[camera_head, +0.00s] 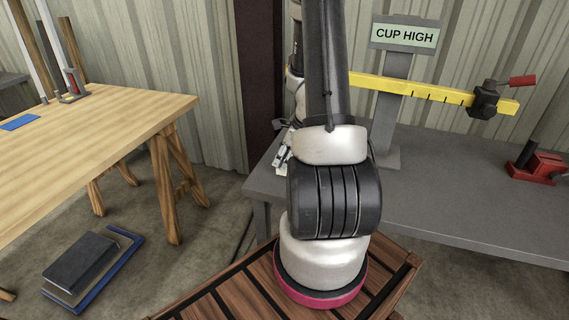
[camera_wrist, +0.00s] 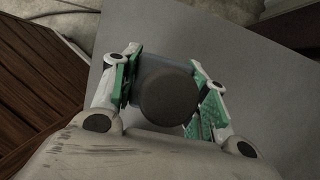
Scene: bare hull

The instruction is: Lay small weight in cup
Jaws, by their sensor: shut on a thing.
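In the wrist view my gripper (camera_wrist: 164,64) has its green-padded fingers closed on the sides of a dark weight (camera_wrist: 168,98). The weight has a round brown-black top, with a blue-grey part behind it, and is seen end-on. The grey bench top shows beyond it; I cannot tell the height above it. In the head view only a bit of my gripper (camera_head: 283,156) shows left of my arm, near the bench's left end, and the weight is hidden. A balance with a yellow beam (camera_head: 420,93) and a "CUP HIGH" sign (camera_head: 404,35) stands on the bench. No cup is visible; my arm covers the beam's left part.
The grey bench (camera_head: 470,205) has a red vise-like tool (camera_head: 540,165) at right. A black slider with a red handle (camera_head: 487,98) sits on the beam. A wooden table (camera_head: 90,130) stands at left, with dark and blue flat cases (camera_head: 92,268) on the floor before it.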

